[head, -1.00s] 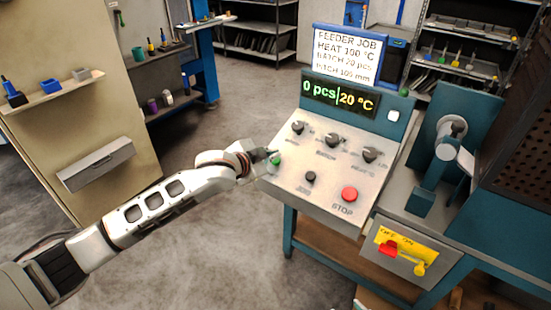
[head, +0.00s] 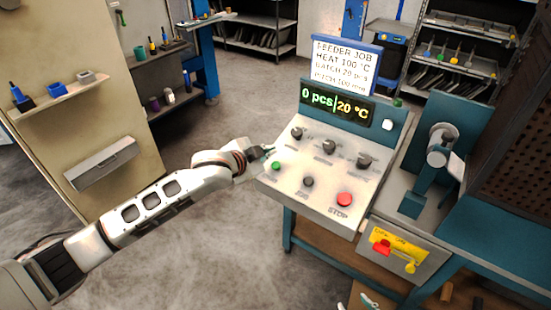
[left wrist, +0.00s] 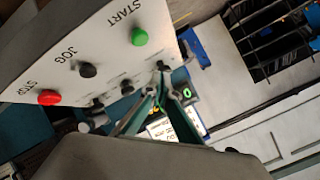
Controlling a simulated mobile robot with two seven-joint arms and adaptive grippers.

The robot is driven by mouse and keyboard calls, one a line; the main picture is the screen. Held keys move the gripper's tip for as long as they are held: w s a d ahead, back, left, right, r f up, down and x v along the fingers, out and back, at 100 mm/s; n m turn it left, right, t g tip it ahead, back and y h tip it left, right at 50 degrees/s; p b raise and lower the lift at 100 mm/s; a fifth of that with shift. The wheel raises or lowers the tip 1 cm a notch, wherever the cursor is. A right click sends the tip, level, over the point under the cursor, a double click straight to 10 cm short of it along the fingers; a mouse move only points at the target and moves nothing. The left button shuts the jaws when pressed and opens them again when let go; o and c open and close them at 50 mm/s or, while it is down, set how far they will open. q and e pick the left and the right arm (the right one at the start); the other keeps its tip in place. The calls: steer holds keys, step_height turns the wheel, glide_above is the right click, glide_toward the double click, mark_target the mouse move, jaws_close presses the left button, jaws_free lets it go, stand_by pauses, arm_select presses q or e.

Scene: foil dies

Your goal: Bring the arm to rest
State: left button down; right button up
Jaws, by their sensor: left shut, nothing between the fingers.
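My left gripper (head: 268,150) is shut and empty. It is at the upper left edge of the sloped control panel (head: 318,195), close to the left knob (head: 297,133) and above the green start button (head: 276,166). I cannot tell whether it touches the panel. In the left wrist view, its teal fingers (left wrist: 158,80) point toward the panel, with the green button (left wrist: 139,37) beside them. My left arm stretches in from the lower left.
The panel has further knobs, a black jog button (head: 308,182) and a red stop button (head: 344,199). Its display (head: 337,105) reads 0 pcs and 20 °C. A teal press (head: 437,150) stands at the right. Open floor (head: 190,265) lies left of the panel.

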arm_select(q)
steer(key=s+a+f+n, duration=0.4)
steer(key=s+f+n, duration=0.2)
steer(key=s+f, duration=0.85)
steer(key=s+a+f+n+y, duration=0.2)
steer(key=s+a+f, duration=0.4)
steer(key=s+a, duration=0.3)
steer(key=s+a+f+n+y, duration=0.2)
steer(key=s+a+f, duration=0.5)
steer(key=s, duration=0.4)
steer(key=shift+s+a+n+g+y, duration=0.3)
steer(key=shift+a+n, duration=0.1)
steer(key=shift+a, duration=0.45)
